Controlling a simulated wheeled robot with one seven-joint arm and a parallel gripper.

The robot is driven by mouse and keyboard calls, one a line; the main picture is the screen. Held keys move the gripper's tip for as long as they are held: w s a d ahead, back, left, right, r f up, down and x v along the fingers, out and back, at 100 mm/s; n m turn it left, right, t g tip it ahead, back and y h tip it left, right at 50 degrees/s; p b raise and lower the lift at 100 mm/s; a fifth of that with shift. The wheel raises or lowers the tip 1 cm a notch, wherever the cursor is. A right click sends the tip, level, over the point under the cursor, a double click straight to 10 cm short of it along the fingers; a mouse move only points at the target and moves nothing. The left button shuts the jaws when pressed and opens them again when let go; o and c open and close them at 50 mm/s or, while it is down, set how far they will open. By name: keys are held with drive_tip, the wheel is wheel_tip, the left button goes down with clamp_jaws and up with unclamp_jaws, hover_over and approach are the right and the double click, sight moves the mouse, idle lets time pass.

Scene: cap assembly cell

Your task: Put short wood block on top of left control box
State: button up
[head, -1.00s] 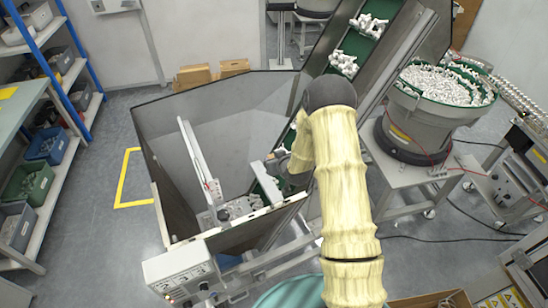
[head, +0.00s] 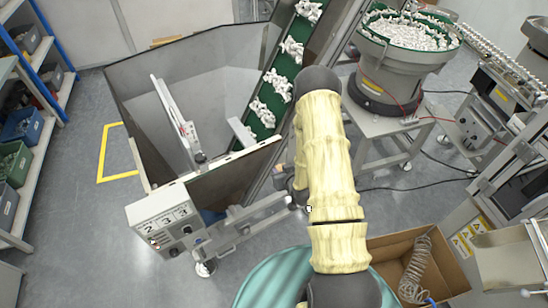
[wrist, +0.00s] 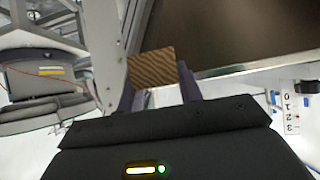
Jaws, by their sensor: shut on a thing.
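The short wood block (wrist: 152,68), brown with wavy grain, is between the two fingers of my gripper (wrist: 157,82) in the wrist view. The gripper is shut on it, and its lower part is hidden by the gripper. The left control box (head: 167,222) is a white box with dials and small lights at the hopper's front left corner in the head view. Its top looks bare. It also shows at the right edge of the wrist view (wrist: 292,116), partly cut off. In the head view my arm hides the block and most of my gripper, right of the box.
The big grey metal hopper (head: 135,80) rises behind the control box. A green conveyor (head: 277,85) with white parts slopes up from it. A bowl feeder (head: 385,75) stands at the right. An open carton (head: 395,245) and a teal round top (head: 275,275) are in front.

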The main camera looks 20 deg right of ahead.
drive_tip(key=s+f+b, duration=0.2)
drive_tip(key=f+b, duration=0.5)
drive_tip(key=f, duration=0.1)
drive_tip(key=s+d+f+b, duration=0.1)
drive_tip(key=f+b, duration=0.7)
drive_tip(key=f, duration=0.1)
drive_tip(key=shift+s+h, duration=0.3)
drive_tip(key=shift+s, duration=0.05)
drive_tip(key=shift+d+f, duration=0.1)
